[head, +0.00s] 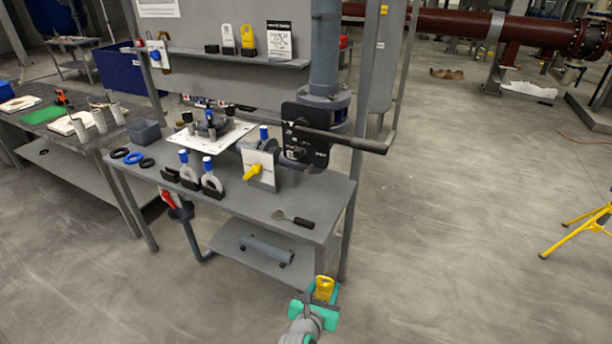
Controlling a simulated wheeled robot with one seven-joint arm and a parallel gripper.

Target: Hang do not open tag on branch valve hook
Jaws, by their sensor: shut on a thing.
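My gripper (317,306), with teal fingers, is low in the picture in front of the bench. It is shut on a yellow tag (325,287) that has an opening near its top. The tag's lettering is too small to read. A valve with a yellow handle (253,172) and a white plate stands on the bench, up and left of my gripper. A larger valve with a black plate and a long dark lever (345,140) is on the vertical pipe behind. I cannot make out a hook on either valve. My gripper is apart from both.
The grey bench (330,195) holds black and blue rings, blue-topped fittings and a wrench (293,219). A back shelf (210,52) carries a white tag (228,39), another yellow tag (248,40) and a sign. The floor right of the bench is clear up to a yellow stand (585,218).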

